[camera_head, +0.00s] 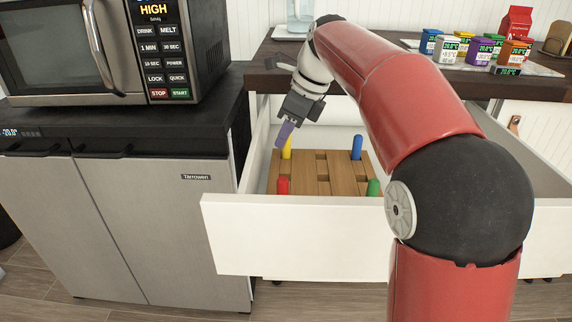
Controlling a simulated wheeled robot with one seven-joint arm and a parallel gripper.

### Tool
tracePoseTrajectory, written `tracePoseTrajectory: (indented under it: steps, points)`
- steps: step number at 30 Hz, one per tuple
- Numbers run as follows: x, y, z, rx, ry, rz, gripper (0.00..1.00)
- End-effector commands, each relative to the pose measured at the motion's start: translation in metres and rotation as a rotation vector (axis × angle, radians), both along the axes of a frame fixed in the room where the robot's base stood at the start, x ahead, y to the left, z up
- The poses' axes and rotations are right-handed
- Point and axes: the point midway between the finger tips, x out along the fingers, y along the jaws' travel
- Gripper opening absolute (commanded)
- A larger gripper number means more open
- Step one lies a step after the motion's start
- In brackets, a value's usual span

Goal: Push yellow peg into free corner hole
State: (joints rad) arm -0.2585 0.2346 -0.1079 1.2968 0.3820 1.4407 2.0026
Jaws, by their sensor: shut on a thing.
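A wooden peg board (318,165) lies inside an open white drawer. The yellow peg (287,153) stands upright at the board's back left corner; its upper part is partly covered. My gripper (290,122) is above that corner, shut on a purple bar (286,132) that tilts down to the left. The bar overlaps the yellow peg in the picture; I cannot tell whether they touch. A blue peg (357,147) stands at the back right corner, a red peg (283,185) at the front left, and a green peg (373,187) at the front right, partly hidden by the drawer front.
The drawer's white front (300,235) and side walls surround the board. A microwave (110,50) stands on a dark counter at left. Several small coloured boxes (481,50) stand on the wooden top at right. My red arm covers the drawer's right part.

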Motion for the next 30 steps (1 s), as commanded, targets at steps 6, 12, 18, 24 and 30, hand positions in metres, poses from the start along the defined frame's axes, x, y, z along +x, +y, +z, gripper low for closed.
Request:
tracePoseTrajectory:
  steps: [6, 12, 18, 24, 30]
  points:
    - [-0.0002, 0.0, -0.0037, 0.0, 0.001, 0.0, 0.0]
    - [-0.0003, 0.0, -0.0068, 0.0, 0.001, 0.0, 0.0]
    - [-0.0002, -0.0001, -0.0096, 0.0, 0.001, 0.0, 0.0]
    - [-0.0002, 0.0, -0.0101, 0.0, 0.001, 0.0, 0.34]
    - [-0.0001, 0.0, -0.0101, 0.0, 0.001, 0.0, 0.42]
